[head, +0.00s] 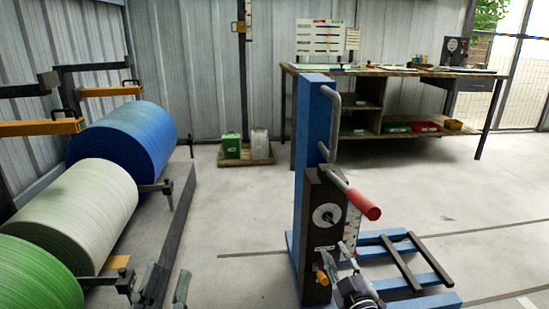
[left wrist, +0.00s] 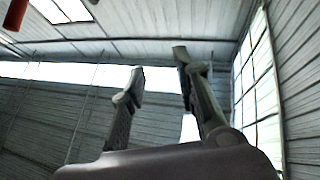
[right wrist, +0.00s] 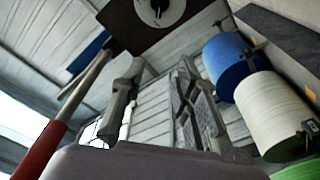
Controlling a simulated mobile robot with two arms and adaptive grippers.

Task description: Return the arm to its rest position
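My left gripper (head: 167,283) is low in the head view, just right of the roll rack. Its two fingers stand apart with nothing between them, as the left wrist view (left wrist: 160,68) also shows. My right gripper (head: 343,254) is in front of the lower part of the blue stand (head: 314,115), below its red-handled lever (head: 362,202). In the right wrist view (right wrist: 160,70) its fingers are apart and empty, with the red handle (right wrist: 42,150) at the left. I cannot tell whether the right gripper touches the stand.
Blue (head: 125,140), white (head: 78,215) and green (head: 35,275) rolls lie on the rack at left. A workbench (head: 400,71) stands at the back right. Green and pale cans (head: 231,146) stand on a low pallet by the wall. The floor between rack and stand is clear.

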